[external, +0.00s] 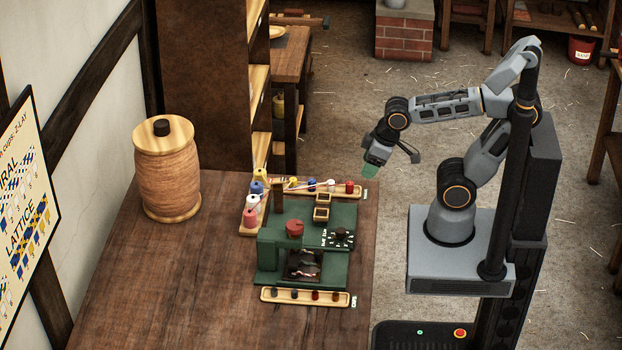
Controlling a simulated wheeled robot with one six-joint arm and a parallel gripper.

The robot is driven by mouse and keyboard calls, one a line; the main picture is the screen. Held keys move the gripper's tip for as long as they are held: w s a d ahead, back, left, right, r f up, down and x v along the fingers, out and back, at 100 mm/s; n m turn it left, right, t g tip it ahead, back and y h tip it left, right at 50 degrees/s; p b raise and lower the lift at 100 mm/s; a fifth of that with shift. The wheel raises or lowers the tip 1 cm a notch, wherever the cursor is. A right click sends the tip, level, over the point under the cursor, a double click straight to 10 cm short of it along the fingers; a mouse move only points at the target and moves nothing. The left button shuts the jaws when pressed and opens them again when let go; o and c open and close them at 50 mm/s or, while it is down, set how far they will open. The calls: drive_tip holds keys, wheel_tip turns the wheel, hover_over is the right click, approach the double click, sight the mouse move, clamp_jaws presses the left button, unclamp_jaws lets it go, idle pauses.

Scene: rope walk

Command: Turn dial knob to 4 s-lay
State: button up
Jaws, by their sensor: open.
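The green machine (268,258) stands on the wooden bench. A small black dial knob (341,234) sits on its right side, with pale markings around it too small to read. I cannot tell which mark the knob points to. A larger red knob (294,228) sits on the machine's top, left of the black dial. My gripper (371,170) is open, up and to the right of the machine near the bench's right edge. It is apart from both knobs. A green patch shows at its tip; I cannot tell whether it is part of the gripper.
Trays with coloured spools (250,217) line the machine's left and back. A large wound reel (166,170) stands at the back left. The bench's front left (165,285) is bare. A shelf (205,85) stands behind.

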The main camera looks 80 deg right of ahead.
sight(340, 229)
drive_tip(key=w+d+f+m+g+y+b, duration=0.3)
drive_tip(key=w+d+f+m+g+b, duration=0.35)
drive_tip(key=w+f, duration=0.7)
drive_tip(key=s+f, duration=0.2)
drive_tip(key=f, duration=0.2)
drive_tip(key=s+a+f+m+p, duration=0.1)
drive_tip(key=s+f, duration=0.1)
drive_tip(key=f, duration=0.3)
drive_tip(key=s+a+f+m+g, duration=0.1)
drive_tip(key=s+f, duration=0.1)
drive_tip(key=f, duration=0.3)
drive_tip(key=shift+a+p, duration=0.1)
drive_tip(key=shift+p, duration=0.25)
drive_tip(key=c, duration=0.9)
